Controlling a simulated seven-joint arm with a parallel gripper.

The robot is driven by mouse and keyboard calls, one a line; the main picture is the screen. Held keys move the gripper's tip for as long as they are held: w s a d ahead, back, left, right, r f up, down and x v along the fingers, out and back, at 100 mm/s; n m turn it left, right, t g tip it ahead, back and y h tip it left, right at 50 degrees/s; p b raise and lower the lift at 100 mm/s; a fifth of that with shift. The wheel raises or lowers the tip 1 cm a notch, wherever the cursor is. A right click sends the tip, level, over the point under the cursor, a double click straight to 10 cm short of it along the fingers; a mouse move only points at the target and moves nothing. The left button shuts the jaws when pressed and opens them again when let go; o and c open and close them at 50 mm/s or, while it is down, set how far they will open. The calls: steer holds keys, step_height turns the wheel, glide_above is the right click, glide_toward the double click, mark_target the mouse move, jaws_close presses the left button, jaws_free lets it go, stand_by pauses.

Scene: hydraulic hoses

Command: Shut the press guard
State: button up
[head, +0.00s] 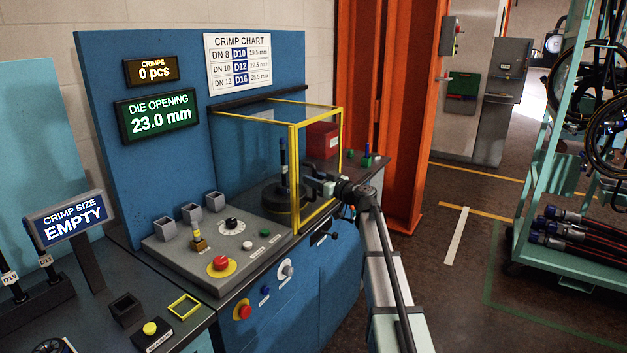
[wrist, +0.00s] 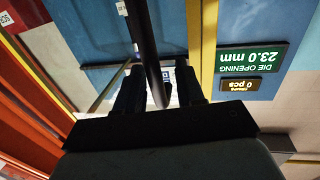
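The press guard (head: 293,178) is a clear box with yellow edges over the right part of the blue press in the head view. A yellow edge (wrist: 208,45) also shows in the wrist view. My gripper (head: 311,184) is at the guard's right side, pointing left. In the wrist view its two fingers (wrist: 158,85) stand apart, with a dark bar (wrist: 145,40) running between them and a small gap at the right finger. In the head view a dark upright bar (head: 283,155) stands left of the gripper, above a dark round base (head: 282,203). Contact cannot be told.
The control panel (head: 215,245) with a red stop button (head: 220,263) lies left of the guard. A red box (head: 322,140) stands behind it. An orange column (head: 405,110) rises at the back right. Floor between press and hose rack (head: 545,240) is clear.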

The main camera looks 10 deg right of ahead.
steer(key=v, duration=1.3)
steer(key=shift+s, duration=0.1)
steer(key=s+f+m+g+h, duration=0.35)
steer(key=s+f, duration=0.35)
steer(key=f, duration=0.6)
steer(key=s+f+m+g+h, duration=0.2)
steer(key=s+f+m+g, duration=0.4)
steer(key=f, duration=0.7)
steer(key=s+f+m+g+h, duration=0.25)
steer(key=s+f, duration=0.55)
steer(key=f, duration=0.6)
steer(key=s+a+f+n+g, duration=0.1)
steer(key=s+a+f+g, duration=0.2)
steer(key=s+f, duration=0.5)
steer(key=s+a+f+n+g+h, duration=0.1)
steer(key=s+a+f, duration=0.4)
steer(key=s, duration=1.2)
steer(key=s+a+f+n+g+h, duration=0.1)
steer(key=s+a+f+n+g, duration=0.2)
steer(key=s+f, duration=0.9)
steer(key=s+a+g, duration=0.1)
steer(key=a+g, duration=0.1)
steer(key=shift+f+g, duration=0.3)
steer(key=shift+g, duration=0.1)
